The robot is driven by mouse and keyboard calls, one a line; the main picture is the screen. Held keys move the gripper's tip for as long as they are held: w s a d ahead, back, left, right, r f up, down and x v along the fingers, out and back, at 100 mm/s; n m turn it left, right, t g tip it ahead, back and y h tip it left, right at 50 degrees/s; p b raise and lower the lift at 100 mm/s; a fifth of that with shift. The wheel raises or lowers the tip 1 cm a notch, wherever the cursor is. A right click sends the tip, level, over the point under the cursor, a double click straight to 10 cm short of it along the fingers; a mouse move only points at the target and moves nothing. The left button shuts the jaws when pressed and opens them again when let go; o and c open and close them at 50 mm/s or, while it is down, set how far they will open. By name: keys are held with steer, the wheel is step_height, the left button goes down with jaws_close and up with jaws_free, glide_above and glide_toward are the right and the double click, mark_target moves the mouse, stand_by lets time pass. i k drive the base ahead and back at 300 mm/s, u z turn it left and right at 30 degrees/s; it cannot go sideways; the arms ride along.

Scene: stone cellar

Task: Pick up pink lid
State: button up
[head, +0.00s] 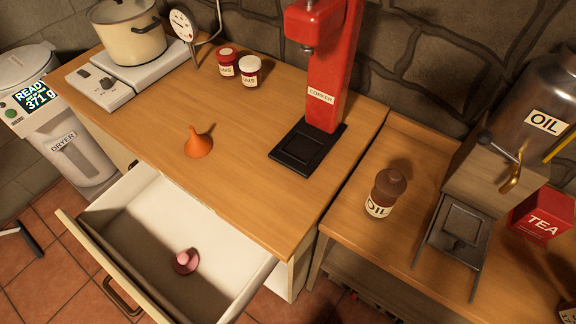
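The pink lid (186,262) is a small round disc with a lighter pink knob on top. It lies knob up on the floor of the open drawer (140,212), toward the drawer's right front part. The drawer is pulled well out from under the wooden counter (240,125) and holds nothing else that I can see. My gripper is not in the head view, so I cannot see whether it is open or shut.
A red corker (325,90), two small jars and a pot (130,35) on a hotplate stand farther back. A brown-capped oil bottle (385,192) stands on the right table. The drawer's front panel sticks out over tiled floor.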

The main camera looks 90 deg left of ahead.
mark_target(185, 262)
steer(key=u, duration=0.45)
steer(key=k, duration=2.6)
steer(key=u, duration=1.45)
steer(key=i, duration=1)
